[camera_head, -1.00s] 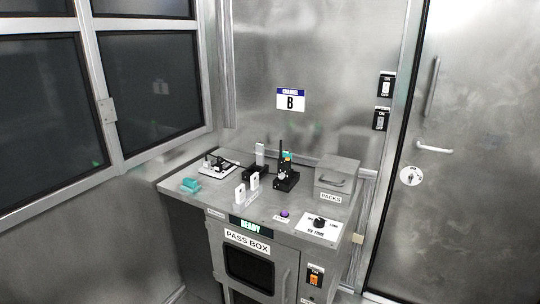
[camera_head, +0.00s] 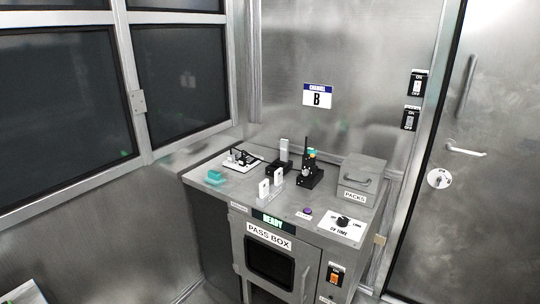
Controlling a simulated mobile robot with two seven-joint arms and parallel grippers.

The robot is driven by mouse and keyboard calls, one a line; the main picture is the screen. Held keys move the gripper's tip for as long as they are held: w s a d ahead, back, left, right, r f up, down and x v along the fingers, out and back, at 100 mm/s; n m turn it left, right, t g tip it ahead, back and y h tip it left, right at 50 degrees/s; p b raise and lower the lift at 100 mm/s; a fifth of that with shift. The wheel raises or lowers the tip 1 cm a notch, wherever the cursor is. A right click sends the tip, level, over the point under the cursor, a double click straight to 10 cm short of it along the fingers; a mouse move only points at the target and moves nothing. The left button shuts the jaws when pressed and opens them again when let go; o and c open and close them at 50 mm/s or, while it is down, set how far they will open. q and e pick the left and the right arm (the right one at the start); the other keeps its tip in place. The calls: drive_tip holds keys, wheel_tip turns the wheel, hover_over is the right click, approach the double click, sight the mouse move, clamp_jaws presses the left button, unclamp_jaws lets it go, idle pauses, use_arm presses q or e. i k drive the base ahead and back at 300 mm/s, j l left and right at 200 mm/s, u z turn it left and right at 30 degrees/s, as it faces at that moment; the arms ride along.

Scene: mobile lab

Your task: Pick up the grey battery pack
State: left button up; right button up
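No grey battery pack can be clearly made out. A grey metal box labelled PACKS (camera_head: 361,181), with a handle on its front, stands at the right of the steel counter (camera_head: 237,194); its inside is hidden. Two small white upright pieces (camera_head: 271,184) stand in a clear holder near the counter's front middle. A pale grey upright piece (camera_head: 284,149) stands in a black base behind them. I cannot tell whether any of these is a battery pack. Neither of my grippers is in view.
A black device with an antenna (camera_head: 310,169), a white board with black parts (camera_head: 242,158) and a teal block (camera_head: 215,176) sit on the counter. The PASS BOX door (camera_head: 271,263) is below. A window is left, a metal door (camera_head: 485,160) right.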

sight(285, 143)
drive_tip(key=z, duration=1.45)
drive_tip(key=j, duration=0.55)
drive_tip(key=i+j, duration=0.15)
drive_tip(key=j, duration=0.9)
drive_tip(key=i, duration=0.05)
